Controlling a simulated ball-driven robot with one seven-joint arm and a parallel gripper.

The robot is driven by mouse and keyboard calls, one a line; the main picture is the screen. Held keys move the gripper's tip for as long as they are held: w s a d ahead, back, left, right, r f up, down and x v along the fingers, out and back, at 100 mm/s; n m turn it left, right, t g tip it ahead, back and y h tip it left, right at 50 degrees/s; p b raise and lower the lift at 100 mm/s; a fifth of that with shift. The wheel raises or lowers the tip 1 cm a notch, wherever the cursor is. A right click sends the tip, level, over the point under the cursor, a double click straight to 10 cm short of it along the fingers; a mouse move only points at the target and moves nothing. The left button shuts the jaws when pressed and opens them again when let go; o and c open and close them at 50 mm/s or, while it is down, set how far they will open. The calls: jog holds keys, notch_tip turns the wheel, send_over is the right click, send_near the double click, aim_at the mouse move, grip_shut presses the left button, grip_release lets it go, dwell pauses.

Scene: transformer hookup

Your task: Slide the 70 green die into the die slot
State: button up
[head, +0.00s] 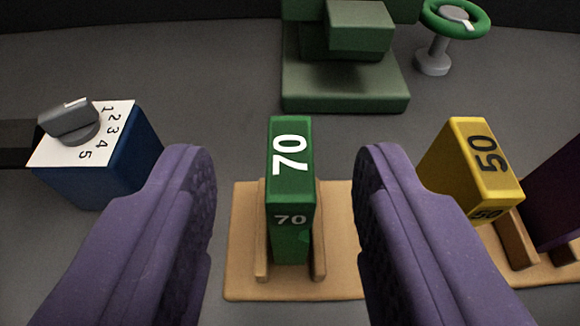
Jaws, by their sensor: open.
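The green die (291,160) marked 70 stands upright between the rails of a wooden holder (243,230). My gripper (284,165) is open, with its two purple fingers spread to the left and right of the die. Clear gaps show between each finger and the die in this view. A green machine (345,85) with a stepped block on a flat base stands behind the die. I cannot tell which part of it, if any, is the die slot.
A yellow die (473,165) marked 50 stands in another wooden holder (515,240) at the right, near my right finger. A blue box (95,155) with a grey numbered dial is at the left. A green handwheel (455,18) stands at the back right. Grey floor between is clear.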

aim_at(290, 158)
jog(key=b+x, duration=0.1)
jog(key=x, duration=0.2)
jog(key=shift+w+d+f, duration=0.1)
jog(key=shift+w+f, duration=0.1)
jog(key=shift+w, duration=0.1)
grip_shut()
jog(key=shift+r, duration=0.15)
